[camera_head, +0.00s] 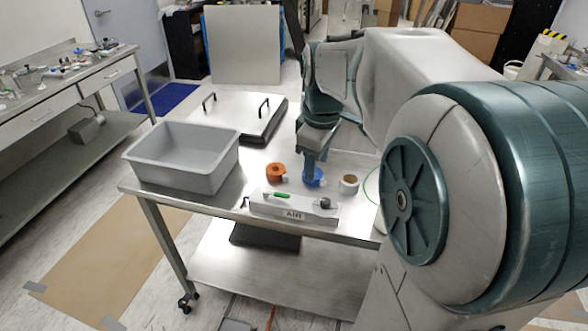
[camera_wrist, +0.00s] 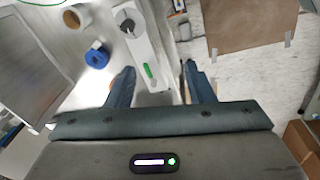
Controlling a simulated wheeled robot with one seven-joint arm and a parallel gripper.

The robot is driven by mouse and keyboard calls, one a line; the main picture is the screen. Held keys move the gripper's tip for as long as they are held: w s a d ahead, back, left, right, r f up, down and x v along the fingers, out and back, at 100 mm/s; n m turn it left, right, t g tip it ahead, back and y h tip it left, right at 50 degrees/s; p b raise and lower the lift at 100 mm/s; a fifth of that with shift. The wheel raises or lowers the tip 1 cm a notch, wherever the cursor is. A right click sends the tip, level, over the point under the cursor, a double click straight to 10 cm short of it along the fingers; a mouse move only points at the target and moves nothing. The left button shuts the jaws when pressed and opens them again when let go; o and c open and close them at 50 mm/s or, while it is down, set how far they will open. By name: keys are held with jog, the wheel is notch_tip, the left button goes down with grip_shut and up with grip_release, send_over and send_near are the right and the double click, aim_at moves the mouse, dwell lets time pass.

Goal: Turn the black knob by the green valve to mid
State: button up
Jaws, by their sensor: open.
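The white panel block marked AIR (camera_head: 293,209) lies near the front edge of the metal table. It carries a green valve lever (camera_head: 278,196) on its left part and a dark knob (camera_head: 324,203) on its right end. In the wrist view the knob (camera_wrist: 127,22) shows at the top with a light mark across its face, and the green valve (camera_wrist: 148,72) lies between the finger lines. My gripper (camera_wrist: 160,87) is open and empty, its two blue-grey fingers apart above the block. In the head view my arm hides part of the area behind the block.
A blue tape roll (camera_head: 313,178), an orange tape roll (camera_head: 276,173) and a white roll (camera_head: 348,184) stand just behind the block. A grey bin (camera_head: 183,180) is at the table's left. A flat panel with black handles (camera_head: 240,116) lies at the back.

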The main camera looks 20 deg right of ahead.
aim_at(326, 200)
jog(key=w+d+f+n+g+b, duration=0.1)
jog(key=w+d+f+n+b, duration=0.2)
jog(key=w+d+f+n, duration=0.3)
jog(key=shift+m, duration=0.6)
jog(key=f, duration=1.3)
jog(key=shift+w+d, duration=0.2)
jog(key=c, duration=1)
